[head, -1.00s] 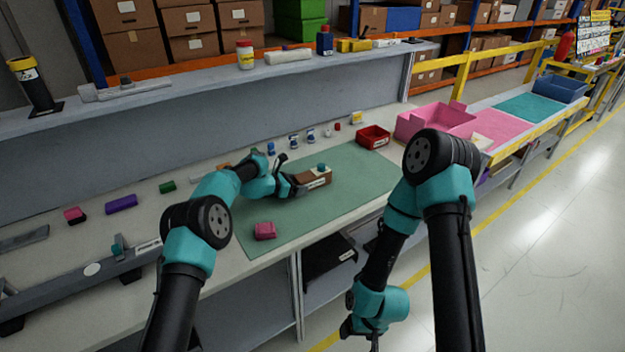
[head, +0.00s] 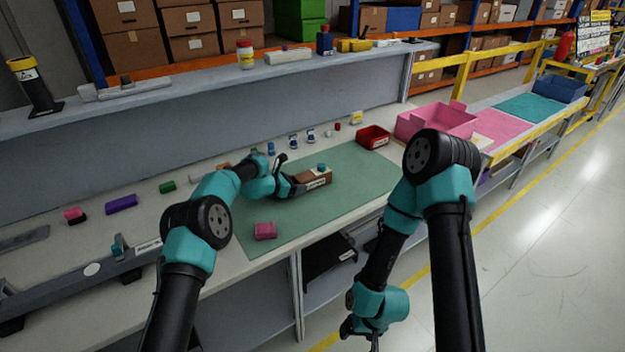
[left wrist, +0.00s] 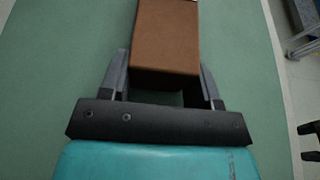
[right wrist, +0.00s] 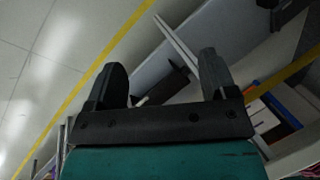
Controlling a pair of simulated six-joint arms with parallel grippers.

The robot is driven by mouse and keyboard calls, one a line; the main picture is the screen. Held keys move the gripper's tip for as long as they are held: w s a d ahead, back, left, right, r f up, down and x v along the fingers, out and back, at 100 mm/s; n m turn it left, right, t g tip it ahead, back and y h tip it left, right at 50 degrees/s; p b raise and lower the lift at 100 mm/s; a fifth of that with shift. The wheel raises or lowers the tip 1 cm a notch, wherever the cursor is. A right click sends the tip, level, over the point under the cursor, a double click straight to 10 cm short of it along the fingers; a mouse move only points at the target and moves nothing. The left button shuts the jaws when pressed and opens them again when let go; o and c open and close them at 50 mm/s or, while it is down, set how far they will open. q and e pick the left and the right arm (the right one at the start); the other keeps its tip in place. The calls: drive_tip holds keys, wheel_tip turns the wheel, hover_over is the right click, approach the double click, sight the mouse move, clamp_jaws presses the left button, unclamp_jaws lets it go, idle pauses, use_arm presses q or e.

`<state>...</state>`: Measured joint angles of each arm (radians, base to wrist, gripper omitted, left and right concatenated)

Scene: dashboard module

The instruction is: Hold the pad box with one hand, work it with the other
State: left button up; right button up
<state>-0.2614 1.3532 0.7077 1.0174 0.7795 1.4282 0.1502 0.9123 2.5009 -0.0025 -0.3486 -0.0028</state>
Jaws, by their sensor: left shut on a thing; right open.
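The pad box is a brown box (head: 316,179) with a pale label on its side and a teal round piece (head: 321,168) on top. It sits on the green mat (head: 365,185). My left gripper (head: 294,187) is shut on the near-left end of the box. In the left wrist view the brown box (left wrist: 166,40) lies between the two fingers (left wrist: 164,80); its far end is cut off by the frame. My right gripper (head: 362,335) hangs low in front of the bench, away from the box. In the right wrist view its fingers (right wrist: 165,80) are apart with nothing between them.
A pink block (head: 265,231) lies on the mat's near-left part. A red bin (head: 373,137) and a pink bin (head: 436,121) stand to the right. Several small parts line the back of the bench. A grey fixture (head: 85,275) is at the left. The mat's right part is clear.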

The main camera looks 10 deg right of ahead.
drive_tip(key=shift+c, duration=0.2)
